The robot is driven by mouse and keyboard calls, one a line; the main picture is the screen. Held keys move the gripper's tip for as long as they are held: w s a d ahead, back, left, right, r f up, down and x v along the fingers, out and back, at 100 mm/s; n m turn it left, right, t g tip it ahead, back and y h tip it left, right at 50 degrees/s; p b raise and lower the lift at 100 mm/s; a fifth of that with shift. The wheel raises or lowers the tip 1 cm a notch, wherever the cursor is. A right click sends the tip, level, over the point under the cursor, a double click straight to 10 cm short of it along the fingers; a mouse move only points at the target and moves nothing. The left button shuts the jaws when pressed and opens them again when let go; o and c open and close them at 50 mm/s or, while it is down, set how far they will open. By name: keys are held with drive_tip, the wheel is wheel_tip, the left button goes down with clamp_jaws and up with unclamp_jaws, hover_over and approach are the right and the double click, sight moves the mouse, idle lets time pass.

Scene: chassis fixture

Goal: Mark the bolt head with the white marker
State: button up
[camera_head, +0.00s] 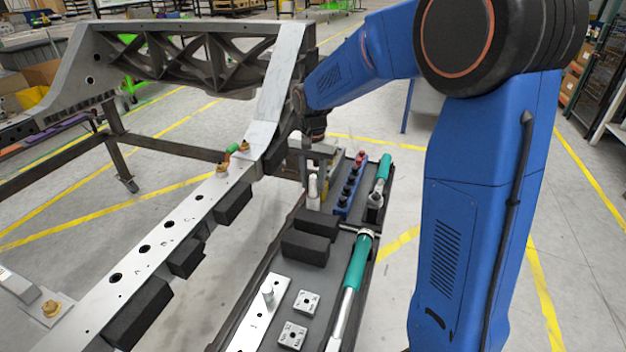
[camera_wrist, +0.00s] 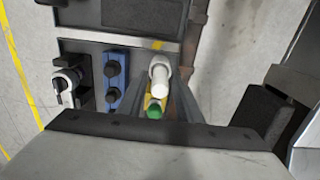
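The white marker (camera_head: 313,186) stands upright in the tool tray under my gripper (camera_head: 317,172). In the wrist view the white marker (camera_wrist: 160,78) shows between my two grey fingers, with a gap that looks wider than the marker. My gripper looks open, and contact with the marker cannot be made out. A green-topped item (camera_wrist: 155,110) stands close to the white marker in the wrist view. On the chassis rail (camera_head: 180,228), brass-coloured bolt heads (camera_head: 222,170) and (camera_head: 243,146) sit with a green piece (camera_head: 233,149) between them.
The tray (camera_head: 255,290) also holds black blocks (camera_head: 305,247), a blue socket rack (camera_head: 347,188), teal-handled tools (camera_head: 358,262) and square metal plates (camera_head: 307,302). Another bolt (camera_head: 50,308) sits at the lower left. The chassis frame (camera_head: 275,95) rises behind the tray on the left.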

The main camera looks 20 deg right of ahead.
clamp_jaws()
drive_tip(key=shift+r, duration=3.75)
